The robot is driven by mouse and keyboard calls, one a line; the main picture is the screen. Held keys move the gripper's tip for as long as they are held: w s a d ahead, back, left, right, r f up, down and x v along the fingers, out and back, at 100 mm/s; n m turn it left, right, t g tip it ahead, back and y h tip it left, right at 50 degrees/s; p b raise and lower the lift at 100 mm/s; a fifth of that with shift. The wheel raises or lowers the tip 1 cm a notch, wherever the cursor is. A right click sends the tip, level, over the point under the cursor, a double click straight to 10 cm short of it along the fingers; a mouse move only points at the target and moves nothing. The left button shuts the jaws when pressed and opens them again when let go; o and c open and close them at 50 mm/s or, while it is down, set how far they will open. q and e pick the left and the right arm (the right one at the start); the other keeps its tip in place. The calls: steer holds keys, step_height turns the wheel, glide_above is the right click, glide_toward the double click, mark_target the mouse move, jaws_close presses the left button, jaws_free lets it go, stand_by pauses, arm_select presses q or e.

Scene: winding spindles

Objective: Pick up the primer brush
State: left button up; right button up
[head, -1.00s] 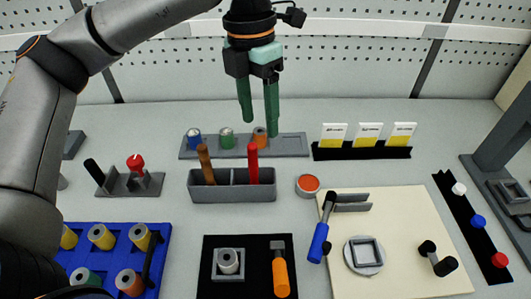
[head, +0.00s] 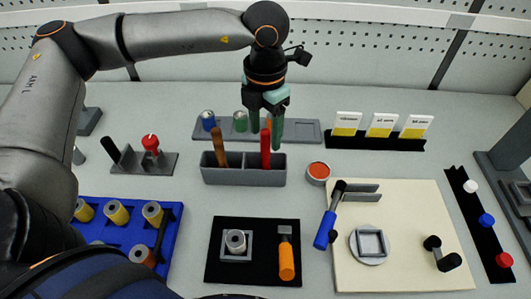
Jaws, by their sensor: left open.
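A grey two-compartment holder (head: 243,178) stands mid-table with two upright handles in it. A brown handle (head: 221,145) leans in the left compartment, and a red handle (head: 265,150) stands in the right one. No label shows which is the primer brush, and their lower ends are hidden inside the holder. My left gripper (head: 266,138) points down, open, with its green fingers on either side of the red handle's top in the picture. I cannot tell whether they touch it. My right gripper is not in view.
A grey tray with several spools (head: 301,130) lies behind the holder. A round pot with orange-red contents (head: 318,172) stands to its right. A black mat (head: 213,268) with an orange-handled tool (head: 286,260) lies in front. White-and-yellow cards (head: 381,125) stand back right.

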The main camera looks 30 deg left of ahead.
arm_select(q)
steer(key=shift+f, duration=0.55)
jaws_close()
